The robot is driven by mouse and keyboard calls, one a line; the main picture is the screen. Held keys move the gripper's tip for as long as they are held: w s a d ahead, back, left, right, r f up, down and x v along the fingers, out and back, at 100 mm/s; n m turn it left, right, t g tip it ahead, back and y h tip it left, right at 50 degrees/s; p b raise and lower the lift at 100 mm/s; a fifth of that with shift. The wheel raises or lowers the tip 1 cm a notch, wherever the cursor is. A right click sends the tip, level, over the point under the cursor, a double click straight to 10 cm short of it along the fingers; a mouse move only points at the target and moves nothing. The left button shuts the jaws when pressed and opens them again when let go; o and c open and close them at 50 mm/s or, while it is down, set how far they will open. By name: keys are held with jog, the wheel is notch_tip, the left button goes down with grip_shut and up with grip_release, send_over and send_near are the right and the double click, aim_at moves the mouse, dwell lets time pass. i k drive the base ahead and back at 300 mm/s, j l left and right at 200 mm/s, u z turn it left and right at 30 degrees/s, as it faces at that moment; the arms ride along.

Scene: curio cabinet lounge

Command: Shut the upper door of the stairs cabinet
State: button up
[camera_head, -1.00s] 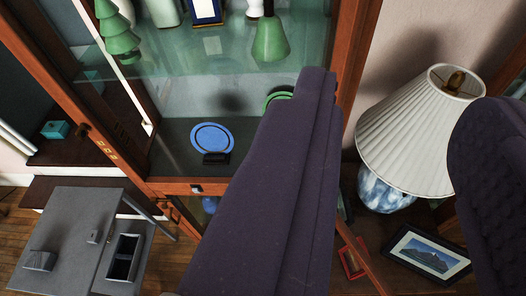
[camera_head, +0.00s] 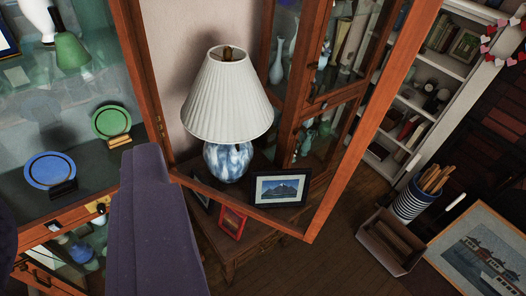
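The cabinet (camera_head: 80,212) at the left has a wooden frame and glass-fronted compartments. Its upper door (camera_head: 367,135) appears to stand wide open to the right, a wooden frame around clear glass, with the lamp and pictures seen through it. A brass hinge (camera_head: 160,127) shows on the cabinet's right post. My gripper (camera_head: 75,205) has dark purple fingers, one large in front of the cabinet's lower right and a sliver of the other at the left edge. The fingers are apart, with nothing seen held between them. They appear clear of the door.
Blue (camera_head: 50,170) and green (camera_head: 110,121) plates stand inside the cabinet. Behind the door glass, a table (camera_head: 226,262) bears a lamp (camera_head: 228,100) and framed pictures. Another glass cabinet (camera_head: 290,120) stands behind. A striped bin (camera_head: 411,202) and a box (camera_head: 391,240) stand on the floor at right.

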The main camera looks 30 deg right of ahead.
aim_at(420, 15)
jog(key=k+u, duration=0.1)
jog(key=u, duration=0.3)
jog(key=k+u, duration=0.15)
jog(key=u, duration=0.25)
jog(key=k+j+u, duration=0.1)
jog(key=u, duration=0.25)
jog(key=k+j+u, duration=0.1)
jog(key=u, duration=0.3)
jog(key=k+l, duration=0.1)
jog(key=l, duration=0.35)
jog(key=k+l+u, duration=0.15)
jog(key=l, duration=0.7)
jog(key=k+l+u, duration=0.1)
jog(key=l, duration=0.3)
jog(key=k+l+u, duration=0.1)
jog(key=l, duration=0.35)
jog(key=k+l, duration=0.2)
jog(key=l, duration=0.2)
jog(key=k+l, duration=0.15)
jog(key=l, duration=0.25)
jog(key=k+l, duration=0.1)
jog(key=l, duration=0.3)
jog(key=k+l, duration=0.15)
jog(key=l, duration=0.25)
jog(key=k+l, duration=0.15)
jog(key=l, duration=0.25)
jog(key=k+l, duration=0.1)
jog(key=l, duration=0.3)
